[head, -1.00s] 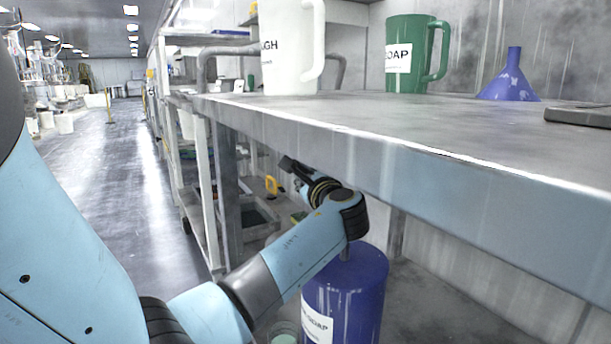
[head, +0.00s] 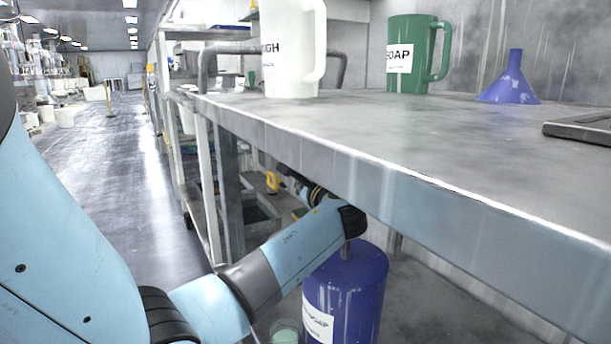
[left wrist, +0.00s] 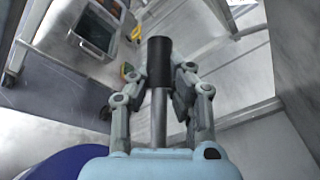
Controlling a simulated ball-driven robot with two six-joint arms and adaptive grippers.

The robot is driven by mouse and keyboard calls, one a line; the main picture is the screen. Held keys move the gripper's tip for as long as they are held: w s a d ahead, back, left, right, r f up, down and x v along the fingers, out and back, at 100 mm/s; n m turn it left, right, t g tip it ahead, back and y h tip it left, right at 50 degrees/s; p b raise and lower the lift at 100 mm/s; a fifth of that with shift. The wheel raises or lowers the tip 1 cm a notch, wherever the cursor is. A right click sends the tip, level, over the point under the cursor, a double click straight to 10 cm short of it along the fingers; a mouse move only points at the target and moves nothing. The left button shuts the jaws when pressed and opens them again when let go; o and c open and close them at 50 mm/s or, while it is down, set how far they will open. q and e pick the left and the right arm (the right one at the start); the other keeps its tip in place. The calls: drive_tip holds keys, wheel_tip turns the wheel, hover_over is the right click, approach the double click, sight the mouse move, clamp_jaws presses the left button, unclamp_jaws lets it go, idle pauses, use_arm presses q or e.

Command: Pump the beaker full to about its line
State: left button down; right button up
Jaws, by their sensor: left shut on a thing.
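A blue drum (head: 350,285) with a white SOAP label stands below the bench. In the left wrist view the rod (left wrist: 159,120) ends in a black handle (left wrist: 160,60). My left gripper (left wrist: 162,82) is shut on this handle, with a finger on either side. My right gripper is out of view.
The grey bench top (head: 440,150) overhangs the drum and my left arm. On it stand a white jug (head: 290,50), a green jug (head: 408,55) and a blue funnel (head: 513,80). A yellow-handled object (head: 272,181) is behind. The aisle at left is open.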

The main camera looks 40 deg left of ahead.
use_arm(q)
drive_tip(key=c, duration=1.3)
unclamp_jaws()
drive_tip(key=shift+s+d, duration=0.1)
drive_tip(key=v, duration=1.2)
